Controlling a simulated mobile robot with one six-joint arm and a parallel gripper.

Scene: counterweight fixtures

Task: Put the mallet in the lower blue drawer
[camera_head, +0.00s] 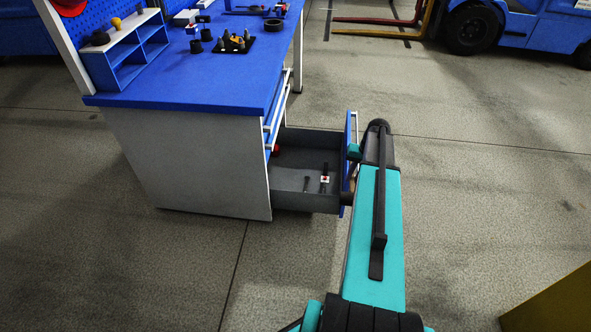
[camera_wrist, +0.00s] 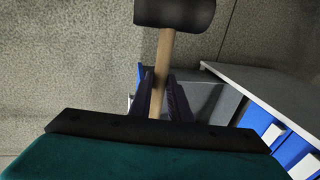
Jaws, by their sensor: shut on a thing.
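The mallet has a black head (camera_wrist: 175,12) and a pale wooden handle (camera_wrist: 163,62) in the wrist view. My gripper (camera_wrist: 159,88) is shut on the handle, with the head beyond the fingertips. The lower blue drawer (camera_head: 318,202) is pulled open in the head view, with a grey inside and a blue front. My arm covers part of the drawer front and hides most of my gripper and the mallet there. In the wrist view, the grey drawer (camera_wrist: 205,100) lies behind my fingers, and the mallet head shows over the floor.
A few small items (camera_head: 324,179) lie in the drawer, with a red thing (camera_head: 275,150) near its back. The blue-topped workbench (camera_head: 190,85) carries a shelf (camera_head: 135,50) and small parts. A forklift (camera_head: 480,25) stands at the back right. Open floor lies right of my arm.

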